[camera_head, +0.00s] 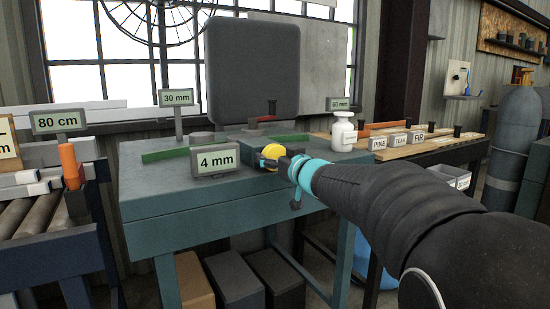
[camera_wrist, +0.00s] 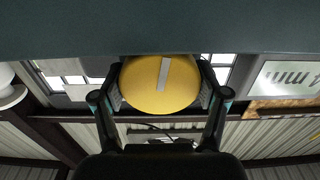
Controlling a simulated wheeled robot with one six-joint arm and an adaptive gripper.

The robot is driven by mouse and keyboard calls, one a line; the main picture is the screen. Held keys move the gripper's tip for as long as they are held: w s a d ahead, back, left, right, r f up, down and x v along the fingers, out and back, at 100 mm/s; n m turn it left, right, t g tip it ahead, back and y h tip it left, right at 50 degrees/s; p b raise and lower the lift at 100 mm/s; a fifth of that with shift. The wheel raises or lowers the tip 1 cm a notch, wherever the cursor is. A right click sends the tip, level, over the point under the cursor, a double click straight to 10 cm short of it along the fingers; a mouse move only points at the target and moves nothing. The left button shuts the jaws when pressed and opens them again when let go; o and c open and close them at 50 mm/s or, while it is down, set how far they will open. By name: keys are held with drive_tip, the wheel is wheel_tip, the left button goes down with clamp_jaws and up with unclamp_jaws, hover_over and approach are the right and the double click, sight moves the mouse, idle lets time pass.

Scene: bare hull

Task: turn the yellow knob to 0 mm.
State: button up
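The yellow knob (camera_head: 273,152) is at the front of the teal bench, right of a sign (camera_head: 215,160) reading "4 mm". In the wrist view the knob (camera_wrist: 160,86) is a round yellow face with a pale grey stripe running nearly straight up from its middle, tilted slightly right. My gripper (camera_head: 285,163) reaches the knob from the right in the head view. In the wrist view my gripper's fingers (camera_wrist: 161,92) flank the knob on both sides, very close to its edge. I cannot tell whether they press on it. The sign (camera_wrist: 290,80) shows upside down and cut off at right.
The teal bench (camera_head: 150,185) also holds a "30 mm" sign (camera_head: 176,98), a green bar (camera_head: 165,154) and a white bottle (camera_head: 343,132). A "60 mm" sign (camera_head: 339,104) stands behind the bottle. A roller stand (camera_head: 45,240) is at left. Boxes stand beneath the bench.

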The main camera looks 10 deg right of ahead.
drive_tip(key=shift+n+b, duration=0.3)
drive_tip(key=shift+n, duration=2.1)
drive_tip(key=o, duration=1.2)
drive_tip(key=shift+s, duration=0.1)
drive_tip(key=v, duration=1.1)
drive_tip(key=shift+s+d, duration=0.1)
drive_tip(key=shift+s, duration=0.25)
